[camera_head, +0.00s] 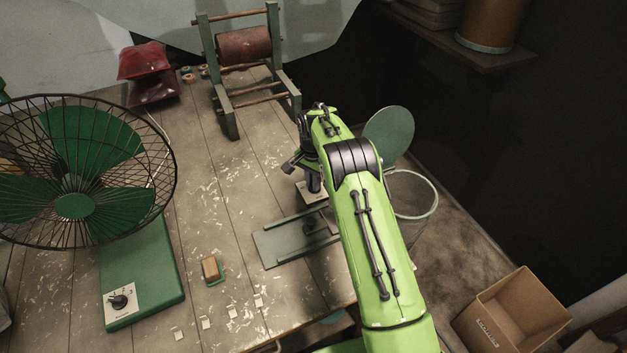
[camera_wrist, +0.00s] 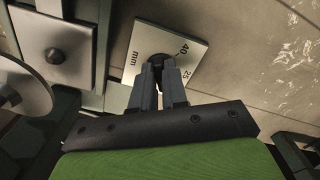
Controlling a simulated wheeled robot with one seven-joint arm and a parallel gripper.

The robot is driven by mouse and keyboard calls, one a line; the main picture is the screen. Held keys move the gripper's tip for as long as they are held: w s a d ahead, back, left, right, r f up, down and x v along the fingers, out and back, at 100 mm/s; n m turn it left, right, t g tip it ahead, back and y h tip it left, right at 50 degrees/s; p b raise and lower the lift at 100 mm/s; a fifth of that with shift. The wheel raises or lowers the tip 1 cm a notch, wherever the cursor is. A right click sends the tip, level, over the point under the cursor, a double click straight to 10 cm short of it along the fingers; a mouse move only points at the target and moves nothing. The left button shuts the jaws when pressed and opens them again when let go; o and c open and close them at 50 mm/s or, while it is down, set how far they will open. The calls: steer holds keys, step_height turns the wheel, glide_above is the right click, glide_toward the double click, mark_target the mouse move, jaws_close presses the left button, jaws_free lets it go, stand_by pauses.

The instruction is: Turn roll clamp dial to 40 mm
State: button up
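The roll clamp dial is a pale square plate (camera_wrist: 200,48) marked "40", "25" and "mm", with a dark knob (camera_wrist: 159,60) on it. In the head view the plate (camera_head: 310,198) shows beside my arm at the table's right side. My gripper (camera_wrist: 160,72) points down at the dial, with its two fingertips close together on either side of the knob, and looks shut on it. The fingers hide part of the knob and plate, so the exact setting is unclear. In the head view my gripper (camera_head: 308,175) is partly hidden by my arm.
A green disc (camera_head: 389,135) stands right of my arm, above a wire-rimmed bin (camera_head: 415,193). A green metal base (camera_head: 280,245) lies in front of the dial. A caged fan (camera_head: 75,205), a roller frame (camera_head: 230,125) and a small brown block (camera_head: 211,268) are on the table.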

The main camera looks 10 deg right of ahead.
jaws_close()
steer(key=shift+n, duration=0.3)
steer(key=n+p, duration=0.1)
steer(key=n, duration=0.4)
steer(key=shift+s+d, duration=0.1)
steer(key=n, duration=0.3)
steer(key=shift+d+n, duration=0.1)
steer(key=shift+n, duration=0.3)
steer(key=n, duration=0.3)
steer(key=shift+n, duration=0.3)
steer(key=n, duration=0.5)
steer(key=shift+d+n, duration=0.2)
steer(key=shift+n, duration=0.1)
steer(key=n, duration=0.5)
steer(key=shift+w, duration=0.25)
steer(key=shift+n, duration=0.3)
